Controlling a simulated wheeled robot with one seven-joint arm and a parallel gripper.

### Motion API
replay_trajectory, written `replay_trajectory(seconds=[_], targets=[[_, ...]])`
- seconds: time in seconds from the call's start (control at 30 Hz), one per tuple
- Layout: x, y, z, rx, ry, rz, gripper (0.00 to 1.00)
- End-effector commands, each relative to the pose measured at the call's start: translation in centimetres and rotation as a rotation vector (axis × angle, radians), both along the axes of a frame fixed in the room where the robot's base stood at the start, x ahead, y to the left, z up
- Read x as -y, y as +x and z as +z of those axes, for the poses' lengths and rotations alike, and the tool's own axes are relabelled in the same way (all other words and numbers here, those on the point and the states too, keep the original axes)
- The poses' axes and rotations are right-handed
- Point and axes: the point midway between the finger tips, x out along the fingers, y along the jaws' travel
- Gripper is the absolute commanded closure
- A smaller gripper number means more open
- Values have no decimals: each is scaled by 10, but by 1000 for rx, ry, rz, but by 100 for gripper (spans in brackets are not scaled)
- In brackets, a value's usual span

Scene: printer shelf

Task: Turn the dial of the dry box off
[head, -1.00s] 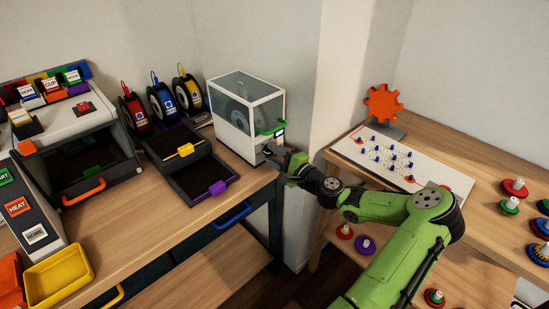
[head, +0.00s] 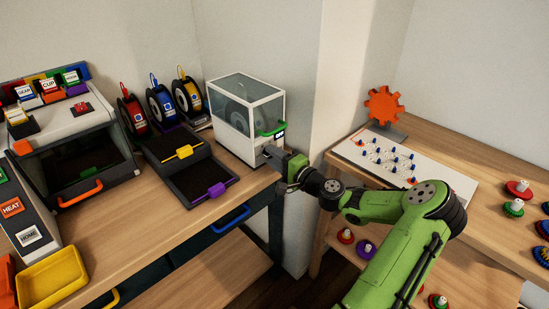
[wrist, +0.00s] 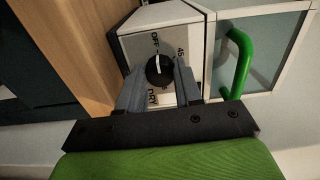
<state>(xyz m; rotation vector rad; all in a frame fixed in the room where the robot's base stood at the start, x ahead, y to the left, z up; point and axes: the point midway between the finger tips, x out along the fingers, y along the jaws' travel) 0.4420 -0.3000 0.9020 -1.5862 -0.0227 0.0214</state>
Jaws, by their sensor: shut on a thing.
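The dry box (head: 238,128) is a white-framed box with clear panels and a green handle (head: 270,128), standing at the right end of the left bench. In the wrist view its front panel carries a round black dial (wrist: 160,72) with a white pointer line. The labels OFF, 45 and DRY are printed around the dial. The pointer points up the picture, roughly toward OFF. My gripper (wrist: 158,80) is shut on the dial, one grey finger on each side. In the head view my gripper (head: 272,153) reaches the box's lower front, and the dial is hidden there.
The green handle (wrist: 237,62) is close to the right of my fingers in the wrist view. Spools (head: 162,105) and dark trays (head: 198,175) stand left of the box. A wall corner is behind my wrist. The right bench holds a white board (head: 400,160) and an orange gear (head: 384,105).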

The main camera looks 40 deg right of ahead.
Motion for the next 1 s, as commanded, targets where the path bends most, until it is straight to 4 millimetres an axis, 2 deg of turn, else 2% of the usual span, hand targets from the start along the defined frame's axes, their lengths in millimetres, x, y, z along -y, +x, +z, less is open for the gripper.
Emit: replay_trajectory(seconds=[0.07, 0.1, 0.23, 0.5, 0.6, 0.67, 1.0], targets=[[0, 0, 0, -1, -1, 1, 96], [0, 0, 0, -1, -1, 1, 61], [0, 0, 0, -1, -1, 1, 41], [0, -1, 0, -1, 0, 0, 40], [1, -9, 0, -3, 1, -1, 40], [2, -21, 0, -3, 2, -3, 40], [5, -117, 2, -2, 2, -5, 40]])
